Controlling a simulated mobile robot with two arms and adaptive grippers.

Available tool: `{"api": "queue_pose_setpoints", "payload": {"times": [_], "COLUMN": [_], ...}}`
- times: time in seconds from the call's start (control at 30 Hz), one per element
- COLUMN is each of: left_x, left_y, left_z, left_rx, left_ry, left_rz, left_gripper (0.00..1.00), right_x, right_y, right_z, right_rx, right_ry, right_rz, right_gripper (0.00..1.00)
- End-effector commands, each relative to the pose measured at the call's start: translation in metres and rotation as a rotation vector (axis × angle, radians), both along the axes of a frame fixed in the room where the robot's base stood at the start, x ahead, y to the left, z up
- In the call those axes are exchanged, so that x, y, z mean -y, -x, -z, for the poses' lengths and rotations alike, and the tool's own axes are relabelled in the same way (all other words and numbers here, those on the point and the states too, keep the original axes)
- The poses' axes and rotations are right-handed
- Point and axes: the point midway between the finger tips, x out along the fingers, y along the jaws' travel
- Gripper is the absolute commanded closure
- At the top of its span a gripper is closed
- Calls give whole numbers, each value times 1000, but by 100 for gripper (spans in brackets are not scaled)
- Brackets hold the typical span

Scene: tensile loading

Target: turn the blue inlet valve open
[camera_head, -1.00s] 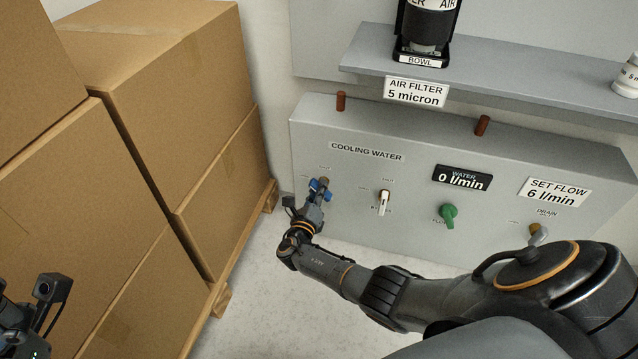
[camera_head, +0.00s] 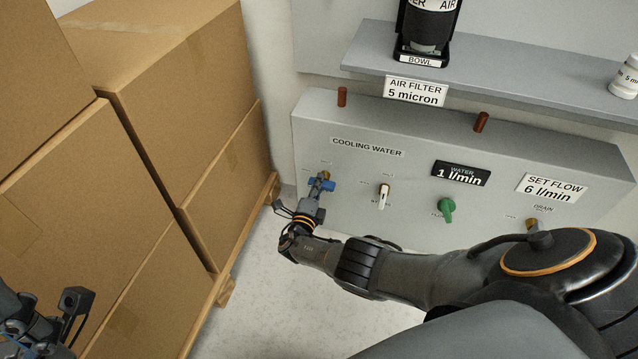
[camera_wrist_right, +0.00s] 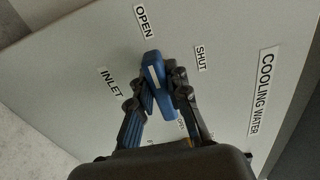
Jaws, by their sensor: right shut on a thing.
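The blue inlet valve handle (camera_head: 325,184) is at the left end of the grey cooling water panel. In the right wrist view the blue handle (camera_wrist_right: 153,72) has one end near the OPEN label (camera_wrist_right: 145,21) and away from the SHUT label (camera_wrist_right: 200,59). My right gripper (camera_head: 318,190) is shut on the handle; in the wrist view its fingers (camera_wrist_right: 157,98) close around the handle's near part, hiding some of it. The water display (camera_head: 460,173) reads 1 l/min. My left gripper (camera_head: 72,312) shows only partly at the lower left, its jaw state unclear.
A white-handled valve (camera_head: 384,194), a green flow knob (camera_head: 445,207) and a drain valve (camera_head: 532,224) line the panel to the right. Stacked cardboard boxes (camera_head: 150,130) on a pallet stand close on the left. Bare floor (camera_head: 255,300) lies between.

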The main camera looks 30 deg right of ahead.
Motion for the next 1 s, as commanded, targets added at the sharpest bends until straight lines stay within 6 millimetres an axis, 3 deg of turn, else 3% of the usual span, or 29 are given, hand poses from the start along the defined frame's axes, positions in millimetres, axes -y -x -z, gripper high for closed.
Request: {"api": "queue_pose_setpoints", "payload": {"times": [0.57,0.6,0.7,1.0], "left_x": [0,0,0,0], "left_y": [-2,-2,-2,-1], "left_z": [4,4,4,1], "left_rx": [-19,-18,-16,-7], "left_ry": [-3,-3,-3,-1], "left_rz": [0,0,1,-2], "left_gripper": [2,2,2,2], "right_x": [-1,-1,-1,-1], "right_y": [0,0,0,0], "right_z": [1,1,1,1], "right_rx": [-29,-29,-29,-27], "right_ry": [23,23,22,21], "right_rz": [-2,-2,-2,-1], "right_gripper": [100,82,62,60]}}
